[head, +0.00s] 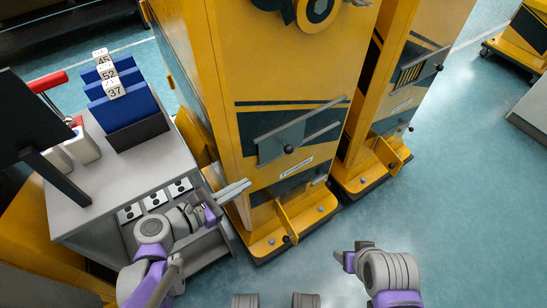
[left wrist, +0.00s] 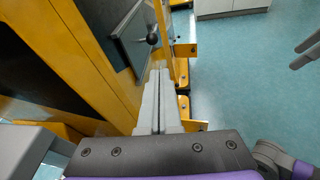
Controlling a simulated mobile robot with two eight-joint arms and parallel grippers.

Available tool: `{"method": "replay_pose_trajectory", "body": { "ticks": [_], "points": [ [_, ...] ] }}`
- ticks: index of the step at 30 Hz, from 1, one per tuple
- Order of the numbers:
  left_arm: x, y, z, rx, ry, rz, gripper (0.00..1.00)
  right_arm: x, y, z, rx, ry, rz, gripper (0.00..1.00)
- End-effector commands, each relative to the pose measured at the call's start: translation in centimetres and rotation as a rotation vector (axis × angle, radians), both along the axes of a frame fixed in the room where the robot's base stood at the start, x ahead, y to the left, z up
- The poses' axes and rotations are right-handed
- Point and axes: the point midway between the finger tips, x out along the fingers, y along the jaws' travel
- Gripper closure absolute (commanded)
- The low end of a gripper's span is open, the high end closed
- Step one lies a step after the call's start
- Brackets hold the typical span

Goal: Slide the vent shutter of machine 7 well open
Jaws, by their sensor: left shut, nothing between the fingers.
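A yellow machine (head: 300,60) stands in the middle of the head view. Its grey vent shutter (head: 270,147) sits between slanted rails and has a black knob (head: 289,149). No number 7 is readable, so I cannot tell which machine is machine 7. My left gripper (head: 248,183) is shut and empty, below and left of the shutter. In the left wrist view its fingers (left wrist: 160,75) point toward the shutter (left wrist: 130,38) and knob (left wrist: 152,39), apart from the knob. My right gripper (head: 343,256) is low and right of the machine, its fingers apart and empty.
A second yellow machine (head: 395,115) at right has vent slots (head: 411,73) showing beside its shutter panel. A grey cart (head: 85,190) with blue bins stands left, close to my left arm. Yellow brackets (head: 287,222) stick out at the machine's base. Floor (head: 450,190) at right is clear.

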Motion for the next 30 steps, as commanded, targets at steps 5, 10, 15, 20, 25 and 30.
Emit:
{"method": "replay_pose_trajectory", "body": {
  "ticks": [5,10,15,20,25,30],
  "points": [
    [1.1,0.4,-0.1,-0.148,0.039,0.051,1.0,0.1,0.0,-1.1,0.0,0.004,0.0,0.34],
    [2.5,-1.0,-0.4,-0.154,0.041,0.049,1.0,0.1,0.0,-1.5,0.0,0.005,0.0,0.34],
    [5.0,-3.5,-1.1,-0.152,0.041,0.047,1.0,0.1,0.0,-2.3,0.0,0.008,0.0,0.34],
    [7.5,-5.7,-1.8,-0.15,0.041,0.047,1.0,0.2,0.0,-3.0,0.0,0.011,0.0,0.34],
    [9.6,-7.6,-2.3,-0.149,0.04,0.049,1.0,0.2,0.0,-3.6,0.0,0.013,0.0,0.34],
    [10.7,-8.6,-2.5,-0.148,0.039,0.051,1.0,0.3,0.0,-3.9,0.0,0.014,0.0,0.34]
  ]
}}
